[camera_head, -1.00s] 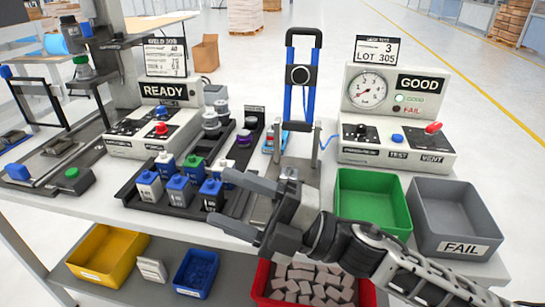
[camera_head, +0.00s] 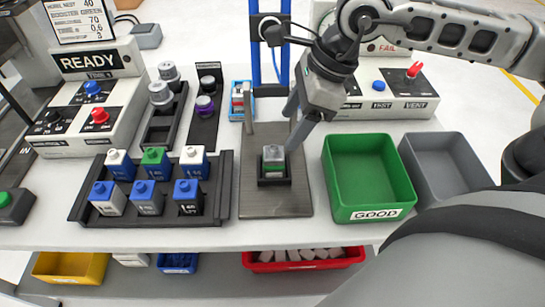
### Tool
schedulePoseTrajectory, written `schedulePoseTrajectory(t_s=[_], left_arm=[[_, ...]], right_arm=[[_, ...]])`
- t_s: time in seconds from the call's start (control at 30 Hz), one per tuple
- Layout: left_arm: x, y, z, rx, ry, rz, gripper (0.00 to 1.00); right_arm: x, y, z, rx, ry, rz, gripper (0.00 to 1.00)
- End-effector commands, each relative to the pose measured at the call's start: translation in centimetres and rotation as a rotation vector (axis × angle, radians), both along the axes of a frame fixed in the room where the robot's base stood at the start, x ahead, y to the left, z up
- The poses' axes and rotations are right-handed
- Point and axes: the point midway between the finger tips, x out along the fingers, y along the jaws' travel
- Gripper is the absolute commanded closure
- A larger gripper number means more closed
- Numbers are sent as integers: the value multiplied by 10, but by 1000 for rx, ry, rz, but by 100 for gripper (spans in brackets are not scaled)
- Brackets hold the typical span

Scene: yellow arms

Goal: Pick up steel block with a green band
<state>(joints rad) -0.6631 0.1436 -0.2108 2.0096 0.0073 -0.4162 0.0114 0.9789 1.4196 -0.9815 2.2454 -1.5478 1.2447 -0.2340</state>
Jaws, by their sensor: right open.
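A small steel block with a green band (camera_head: 273,159) stands upright in a dark nest on a grey metal plate (camera_head: 255,204) at the middle of the table. My right gripper (camera_head: 294,127) is open and empty, its fingers pointing down just above and to the right of this block, apart from it as far as I can tell. Another block with a green top (camera_head: 154,163) stands in the back row of a black tray (camera_head: 75,212), among several blue-banded blocks. My left gripper is not in view.
A green bin (camera_head: 340,205) marked GOOD stands right of the plate, with a grey bin (camera_head: 445,160) beside it. The blue-railed upright (camera_head: 257,50) rises behind the plate. A control box (camera_head: 100,60) marked READY is at the back left.

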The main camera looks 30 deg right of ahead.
Motion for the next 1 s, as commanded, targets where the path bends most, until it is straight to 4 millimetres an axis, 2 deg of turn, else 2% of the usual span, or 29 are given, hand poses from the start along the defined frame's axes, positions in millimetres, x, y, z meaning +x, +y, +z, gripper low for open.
schedulePoseTrajectory(t_s=[0.1, 0.43, 0.7, 0.97, 1.0], left_arm=[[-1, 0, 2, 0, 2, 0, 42], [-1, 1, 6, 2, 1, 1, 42], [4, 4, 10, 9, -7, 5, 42], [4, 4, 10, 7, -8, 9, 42], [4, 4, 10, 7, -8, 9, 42]], right_arm=[[4, 8, -21, 3, 4, 1, 38], [9, 18, -46, 3, 3, 1, 38], [15, 29, -82, 3, 2, 0, 38], [16, 31, -87, 2, 0, -1, 38], [16, 31, -87, 2, 0, -1, 41]])
